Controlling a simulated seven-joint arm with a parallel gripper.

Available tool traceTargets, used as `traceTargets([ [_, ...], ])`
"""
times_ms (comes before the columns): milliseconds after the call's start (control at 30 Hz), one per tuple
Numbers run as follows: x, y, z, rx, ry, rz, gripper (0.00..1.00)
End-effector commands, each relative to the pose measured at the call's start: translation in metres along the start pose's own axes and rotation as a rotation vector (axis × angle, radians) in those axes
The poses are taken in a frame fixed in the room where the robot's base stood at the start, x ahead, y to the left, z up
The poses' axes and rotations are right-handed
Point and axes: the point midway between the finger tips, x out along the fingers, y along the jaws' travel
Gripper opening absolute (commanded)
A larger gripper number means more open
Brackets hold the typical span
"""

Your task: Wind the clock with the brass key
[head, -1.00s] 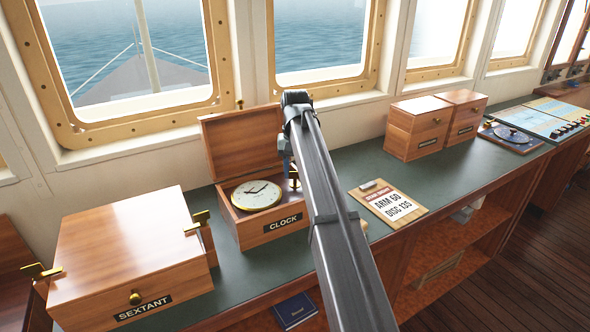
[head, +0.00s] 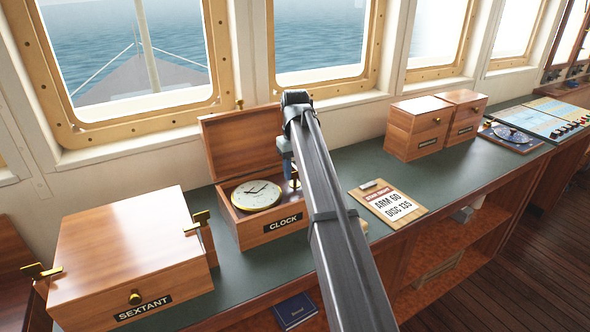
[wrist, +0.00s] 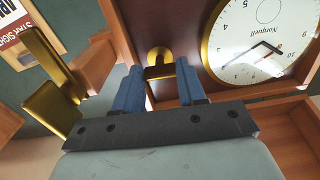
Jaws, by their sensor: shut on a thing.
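The clock (head: 257,195) has a white dial with a brass rim and sits in an open wooden box labelled CLOCK (head: 274,238), lid tilted back. The dial also shows in the wrist view (wrist: 262,35) at upper right. My gripper (wrist: 158,72) has blue fingers, one on each side of the brass key (wrist: 158,56), and is shut on it. The key also shows in the head view (head: 294,183), at the box's right side beside the dial. The key's lower end is hidden, and I cannot tell whether it touches the box.
A wooden SEXTANT box (head: 120,255) with brass latches stands at left. A clipboard (head: 388,204) lies right of the clock box. Two small wooden boxes (head: 418,130) stand farther right. A brass piece (wrist: 50,95) is close beside my gripper. Green counter (head: 345,150) is bare behind my arm.

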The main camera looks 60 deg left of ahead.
Motion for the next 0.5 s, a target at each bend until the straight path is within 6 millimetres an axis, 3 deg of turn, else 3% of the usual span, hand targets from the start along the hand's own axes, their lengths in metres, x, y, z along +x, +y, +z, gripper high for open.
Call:
traceTargets([
  [233,-0.0003,0.0001,-0.0002,0.001,0.0,0.0,0.1],
  [267,-0.0003,0.0001,-0.0002,0.001,0.0,0.0,0.43],
  [500,-0.0002,0.0001,-0.0001,0.001,0.0,0.0,0.66],
])
